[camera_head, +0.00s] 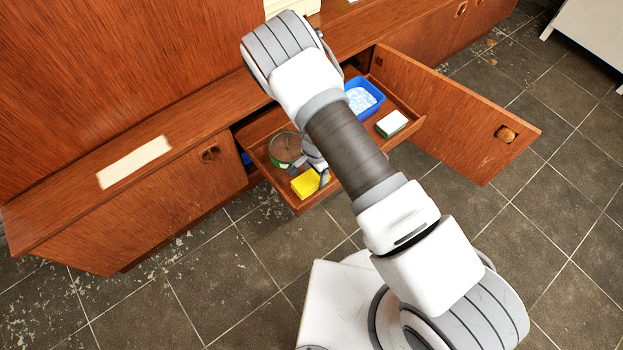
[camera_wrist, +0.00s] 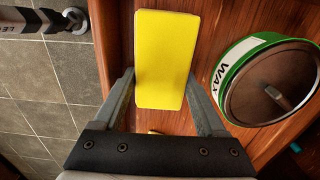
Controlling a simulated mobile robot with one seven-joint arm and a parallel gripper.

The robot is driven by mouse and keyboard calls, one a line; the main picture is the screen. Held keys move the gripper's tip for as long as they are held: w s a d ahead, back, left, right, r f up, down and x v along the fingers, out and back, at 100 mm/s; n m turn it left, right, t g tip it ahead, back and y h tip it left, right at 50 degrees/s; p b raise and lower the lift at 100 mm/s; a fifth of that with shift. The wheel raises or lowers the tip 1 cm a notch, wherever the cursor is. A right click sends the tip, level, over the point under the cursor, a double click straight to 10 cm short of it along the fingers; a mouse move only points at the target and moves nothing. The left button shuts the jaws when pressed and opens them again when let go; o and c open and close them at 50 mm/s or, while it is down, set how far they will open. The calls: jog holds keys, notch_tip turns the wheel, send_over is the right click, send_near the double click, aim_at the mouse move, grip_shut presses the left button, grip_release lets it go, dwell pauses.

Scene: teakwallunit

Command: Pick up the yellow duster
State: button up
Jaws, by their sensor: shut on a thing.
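The yellow duster (camera_head: 307,184) is a flat yellow block at the front left end of the pulled-out wooden tray (camera_head: 297,206). In the wrist view the duster (camera_wrist: 166,60) stands out between the two fingers of my gripper (camera_wrist: 162,88), which touch its sides near its lower end. My gripper (camera_head: 322,172) is shut on the duster. In the head view my arm hides part of the gripper. I cannot tell whether the duster still touches the tray.
A round wax tin (camera_wrist: 268,80) with a green rim lies close beside the duster; it also shows in the head view (camera_head: 286,149). A blue tub (camera_head: 374,90) and a green-and-white sponge (camera_head: 392,123) sit at the tray's right end. An open cabinet door (camera_head: 450,118) stands to the right.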

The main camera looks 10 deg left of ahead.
aim_at(315, 175)
jog(key=shift+r, duration=0.15)
notch_tip(315, 175, up, 4)
jog(key=shift+r+p, duration=0.15)
jog(key=shift+p, duration=1.05)
jog(key=s+d+r+p, duration=0.1)
jog(key=s+d+r, duration=0.1)
jog(key=d+r, duration=0.4)
jog(key=d, duration=0.5)
jog(key=shift+s+d+r+p, duration=0.15)
jog(key=shift+d+r+p, duration=0.1)
jog(key=shift+p, duration=0.15)
